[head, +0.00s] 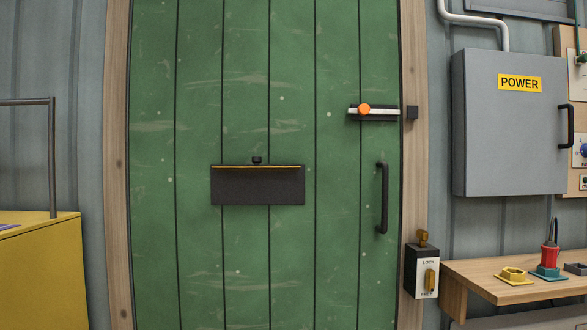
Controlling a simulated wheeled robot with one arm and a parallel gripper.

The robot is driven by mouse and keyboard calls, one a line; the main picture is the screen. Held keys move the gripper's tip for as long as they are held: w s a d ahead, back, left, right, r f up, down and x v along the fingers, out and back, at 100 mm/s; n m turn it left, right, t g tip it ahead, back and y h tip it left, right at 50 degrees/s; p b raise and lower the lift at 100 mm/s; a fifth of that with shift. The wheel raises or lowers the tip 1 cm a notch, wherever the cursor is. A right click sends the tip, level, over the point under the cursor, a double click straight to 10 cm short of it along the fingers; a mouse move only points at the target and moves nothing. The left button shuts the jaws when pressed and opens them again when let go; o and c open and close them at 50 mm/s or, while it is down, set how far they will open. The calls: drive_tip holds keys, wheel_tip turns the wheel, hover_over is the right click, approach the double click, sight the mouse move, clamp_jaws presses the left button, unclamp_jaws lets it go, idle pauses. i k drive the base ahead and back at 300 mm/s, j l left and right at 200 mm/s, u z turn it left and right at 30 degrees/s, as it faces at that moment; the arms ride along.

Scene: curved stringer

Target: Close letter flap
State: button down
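The letter flap (257,187) is a dark rectangular plate in the middle of the green door (200,110), in the head view. A thin yellow strip runs along its top edge, and a small black piece (257,160) sits just above it. I cannot tell from this view how far the flap is tilted out from the door. My gripper is not in view, and nothing hides the flap.
The door has a slide bolt with an orange knob (364,109) and a black handle (382,198). A lock box (422,270), a grey power cabinet (507,135) and a wooden bench (475,275) stand right. A yellow box (45,270) is left.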

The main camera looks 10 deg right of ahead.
sight(257, 160)
drive_tip(key=i+j+z, duration=0.25)
drive_tip(key=z, duration=0.15)
drive_tip(key=i+j+z, duration=0.2)
drive_tip(key=j+z, duration=0.15)
drive_tip(key=i+j+z, duration=0.1)
drive_tip(key=j+z, duration=0.3)
drive_tip(key=i+j+z, duration=0.1)
drive_tip(key=j+z, duration=0.25)
drive_tip(key=j, duration=0.1)
